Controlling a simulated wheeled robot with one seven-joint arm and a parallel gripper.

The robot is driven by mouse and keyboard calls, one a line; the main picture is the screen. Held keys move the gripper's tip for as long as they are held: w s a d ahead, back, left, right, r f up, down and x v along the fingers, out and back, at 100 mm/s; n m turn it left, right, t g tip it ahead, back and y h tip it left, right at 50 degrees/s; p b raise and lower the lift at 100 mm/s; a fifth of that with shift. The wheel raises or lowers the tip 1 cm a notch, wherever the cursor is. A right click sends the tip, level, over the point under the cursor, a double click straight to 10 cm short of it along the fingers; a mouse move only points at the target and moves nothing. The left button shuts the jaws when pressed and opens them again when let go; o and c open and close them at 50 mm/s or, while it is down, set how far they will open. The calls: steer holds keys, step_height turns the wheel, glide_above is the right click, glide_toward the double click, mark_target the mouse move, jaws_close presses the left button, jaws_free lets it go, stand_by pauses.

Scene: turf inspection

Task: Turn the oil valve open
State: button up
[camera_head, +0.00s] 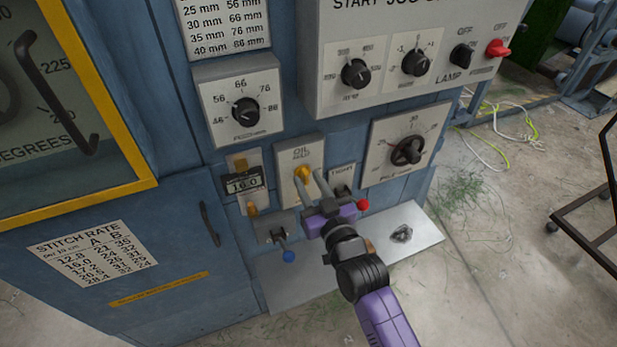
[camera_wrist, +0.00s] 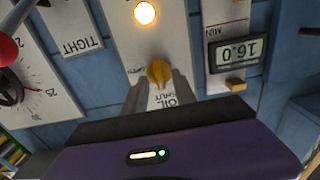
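The oil valve is a yellow knob (camera_head: 302,172) on a pale plate (camera_head: 287,160) on the blue machine front. The plate's lettering reads OIL, with SHUT beside the knob. The wrist view shows the knob (camera_wrist: 159,73) upside down, its grip roughly in line with the plate's length. My gripper (camera_head: 313,180) reaches the plate from the front. In the wrist view my gripper's two grey fingers (camera_wrist: 160,82) stand apart, one on each side of the knob, with slight gaps. My gripper looks open. The fingers partly cover the lettering.
A lit lamp (camera_wrist: 145,13) is on the oil plate. A 16.0 display (camera_head: 243,184) sits left of it. A red-balled lever (camera_head: 362,204) and a dial (camera_head: 406,151) are at right; a blue-balled lever (camera_head: 288,256) is below. A grey ledge (camera_head: 420,228) lies beneath.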

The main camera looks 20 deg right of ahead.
steer(key=shift+w, duration=0.5)
steer(key=shift+c, duration=0.2)
jaws_close()
